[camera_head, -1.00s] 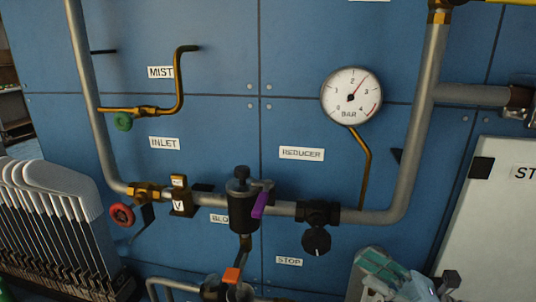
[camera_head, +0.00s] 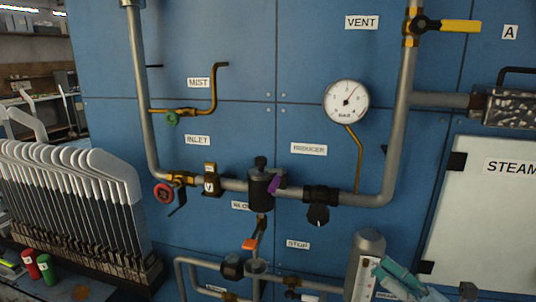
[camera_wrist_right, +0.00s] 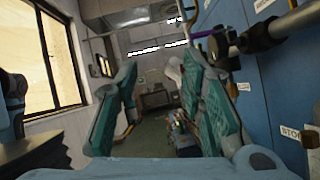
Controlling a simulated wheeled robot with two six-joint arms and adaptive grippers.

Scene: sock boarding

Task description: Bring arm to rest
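My right gripper (camera_head: 396,278) shows at the bottom edge of the head view, right of centre, in front of the blue panel. In the right wrist view its two teal fingers (camera_wrist_right: 165,95) stand wide apart with nothing between them. The pipework with its black reducer knob (camera_head: 318,215) and pressure gauge (camera_head: 346,101) is behind and above it in the head view. In the right wrist view a grey pipe (camera_wrist_right: 296,22) runs close to the right finger, apart or touching I cannot tell. My left gripper is in neither view.
A rack of white sock boards (camera_head: 75,185) stands at the left. A red can (camera_head: 31,263) and a green can (camera_head: 46,267) stand at the lower left. A grey cylinder (camera_head: 367,250) is beside my right gripper. A white steam cabinet door (camera_head: 480,215) is at the right.

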